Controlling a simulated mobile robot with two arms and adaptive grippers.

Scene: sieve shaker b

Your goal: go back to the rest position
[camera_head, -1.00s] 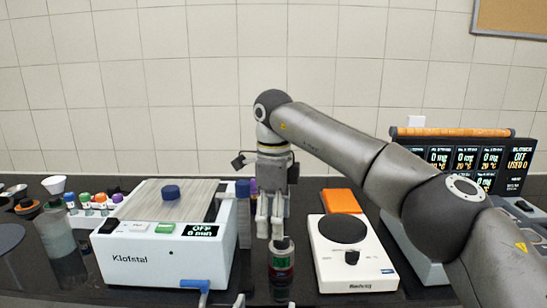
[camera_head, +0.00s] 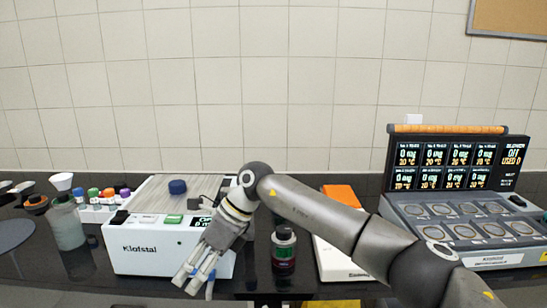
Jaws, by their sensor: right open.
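My right gripper (camera_head: 194,277) is open and empty. It points down and to the left, in front of the white shaker (camera_head: 150,250) marked Klofstal, and hides part of that shaker's right side and display. A small dark bottle (camera_head: 283,250) with a green and red label and a black cap stands upright on the counter, to the right of the gripper and apart from it. My left gripper is not in view.
A white plate device (camera_head: 335,262) and an orange block (camera_head: 342,194) are partly behind my right arm. A grey multi-station unit (camera_head: 470,228) with displays stands at right. Small coloured-cap vials (camera_head: 108,196) and a clear bottle (camera_head: 66,226) are at left.

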